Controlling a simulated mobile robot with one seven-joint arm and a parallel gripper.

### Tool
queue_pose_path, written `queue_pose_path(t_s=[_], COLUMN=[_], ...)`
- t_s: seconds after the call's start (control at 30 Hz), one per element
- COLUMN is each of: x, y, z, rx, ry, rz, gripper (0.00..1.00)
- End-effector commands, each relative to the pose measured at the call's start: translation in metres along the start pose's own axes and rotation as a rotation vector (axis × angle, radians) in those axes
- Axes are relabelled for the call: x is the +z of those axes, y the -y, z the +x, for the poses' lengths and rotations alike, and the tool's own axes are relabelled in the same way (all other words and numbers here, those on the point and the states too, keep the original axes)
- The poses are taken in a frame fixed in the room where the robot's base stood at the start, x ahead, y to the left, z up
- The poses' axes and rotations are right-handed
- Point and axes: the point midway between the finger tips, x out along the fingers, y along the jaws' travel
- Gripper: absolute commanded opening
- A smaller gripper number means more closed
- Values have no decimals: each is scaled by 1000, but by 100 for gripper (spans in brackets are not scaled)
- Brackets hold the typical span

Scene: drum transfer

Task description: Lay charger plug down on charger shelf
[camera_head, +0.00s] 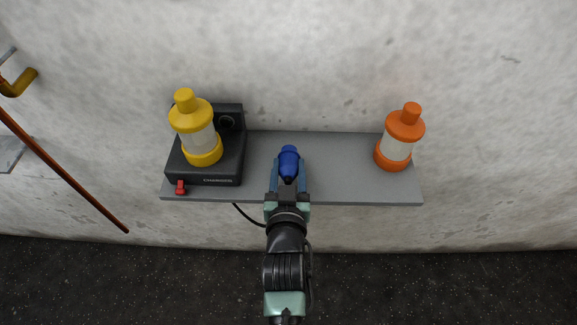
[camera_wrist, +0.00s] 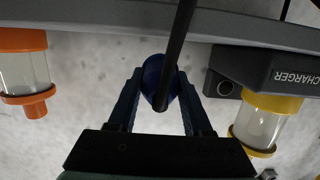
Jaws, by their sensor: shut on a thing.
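The charger plug (camera_head: 289,160) is blue, with a black cable end; it also shows in the wrist view (camera_wrist: 153,75). My gripper (camera_head: 288,180) is shut on the plug, one finger on each side; the fingers also show in the wrist view (camera_wrist: 158,100). The plug is over the middle of the grey charger shelf (camera_head: 340,180) in the head view. I cannot tell whether it touches the shelf. In the wrist view, the black cable crosses in front of the plug, and the shelf (camera_wrist: 100,15) runs along the top.
A black charger (camera_head: 210,175) stands on the shelf's left part with a yellow lantern (camera_head: 198,135) on it and a small red piece (camera_head: 181,187) at its front. An orange lantern (camera_head: 399,145) stands at the right end. The shelf between plug and orange lantern is clear.

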Motion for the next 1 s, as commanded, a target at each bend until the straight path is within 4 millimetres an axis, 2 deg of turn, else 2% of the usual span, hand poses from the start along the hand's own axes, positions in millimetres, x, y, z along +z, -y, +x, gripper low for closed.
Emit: queue_pose_path(t_s=[0.23, 0.27, 0.43, 0.47, 0.77, 0.87, 1.0], x=[-1, -1, 0, 0, 1, 2, 2], y=[0, 0, 0, 0, 0, 0, 0], z=[0, 0, 0, 0, -1, -7, -26], rx=[0, 0, 0, 0, 0, 0, 0], ry=[-2, -2, -2, -2, 1, 2, 2], rz=[0, 0, 0, 0, 0, 0, 0], gripper=[0, 52, 82, 85, 85, 85, 85])
